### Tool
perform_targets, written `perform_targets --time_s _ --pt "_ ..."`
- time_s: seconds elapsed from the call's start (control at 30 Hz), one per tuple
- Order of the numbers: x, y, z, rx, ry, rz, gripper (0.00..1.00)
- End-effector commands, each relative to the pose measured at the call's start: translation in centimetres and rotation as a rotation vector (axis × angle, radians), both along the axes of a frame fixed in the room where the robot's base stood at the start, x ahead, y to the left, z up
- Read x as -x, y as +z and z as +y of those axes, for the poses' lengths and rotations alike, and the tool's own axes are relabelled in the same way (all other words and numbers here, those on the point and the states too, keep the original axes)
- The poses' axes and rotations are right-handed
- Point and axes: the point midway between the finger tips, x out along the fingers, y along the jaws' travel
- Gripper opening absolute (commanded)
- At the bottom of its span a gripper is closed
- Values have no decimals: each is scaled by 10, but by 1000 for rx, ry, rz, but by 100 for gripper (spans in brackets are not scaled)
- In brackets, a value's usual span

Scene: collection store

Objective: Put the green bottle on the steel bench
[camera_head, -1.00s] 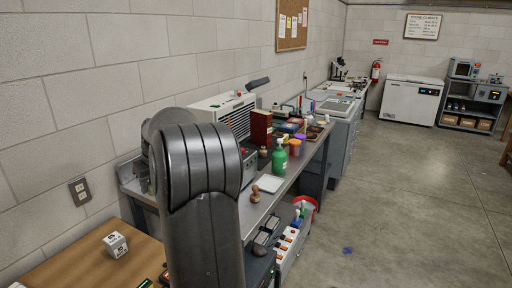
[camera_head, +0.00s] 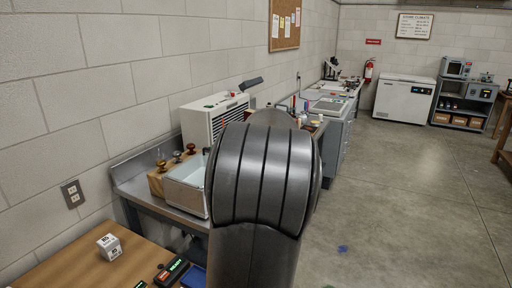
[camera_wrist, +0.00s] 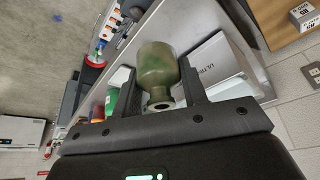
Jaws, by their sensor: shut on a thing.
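An olive-green glass bottle (camera_wrist: 155,72) is between the fingers of my gripper (camera_wrist: 154,64) in the wrist view, its neck and open mouth toward the camera. The gripper is shut on it. The steel bench (camera_head: 168,211) runs along the wall in the head view, and part of its top (camera_wrist: 183,22) shows behind the bottle in the wrist view. I cannot tell whether the bottle touches it. In the head view my arm hides the bottle, the gripper and the middle of the bench.
A white tub (camera_head: 186,190) and a wooden block with knobbed handles (camera_head: 157,183) stand on the bench's near part. A white box (camera_wrist: 217,62) lies beside the bottle. A bright green container (camera_wrist: 112,101) is left of the fingers. A wooden table (camera_head: 75,262) is in front.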

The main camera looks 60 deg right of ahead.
Motion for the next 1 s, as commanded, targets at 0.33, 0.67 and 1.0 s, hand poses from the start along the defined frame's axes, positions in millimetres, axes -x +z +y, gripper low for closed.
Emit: perform_targets --time_s 0.33,0.67,1.0 --pt "2 -50 -1 -1 -5 1 14" --pt "-64 -91 7 -2 2 1 14" --pt "-111 -120 10 0 -4 0 14"
